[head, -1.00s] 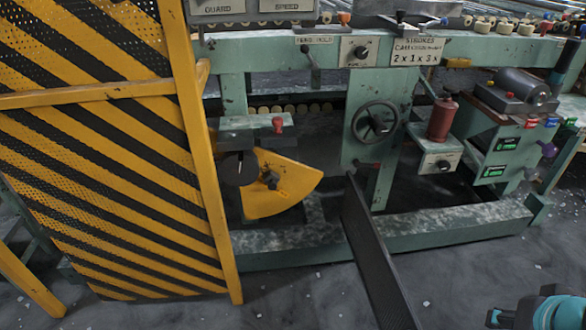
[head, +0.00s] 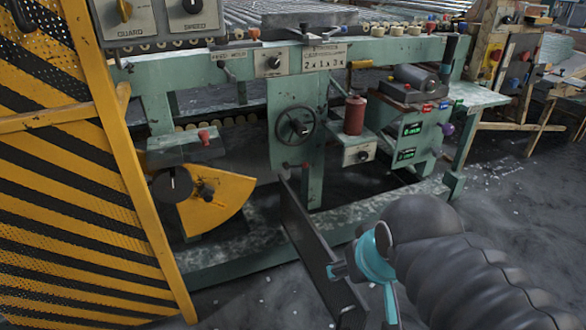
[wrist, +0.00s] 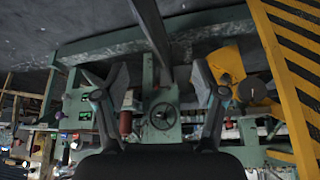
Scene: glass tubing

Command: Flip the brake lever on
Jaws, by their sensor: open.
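No label reading brake is legible, so I cannot tell for certain which part is the brake lever. A small lever (head: 228,78) hangs under a label on the green machine's top rail. A yellow quadrant plate (head: 222,200) with a dark knob stands low on the left; it also shows in the wrist view (wrist: 226,62). My gripper (wrist: 160,82) shows in the wrist view, its two fingers wide apart and empty. The machine's handwheel (wrist: 163,116) appears between and beyond the fingers.
A striped yellow guard panel (head: 70,190) stands at the left. A long dark bar (head: 308,240) slopes toward me near my arm. A red cylinder (head: 353,116) and a side unit with green displays (head: 410,130) stand right of the handwheel (head: 294,127).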

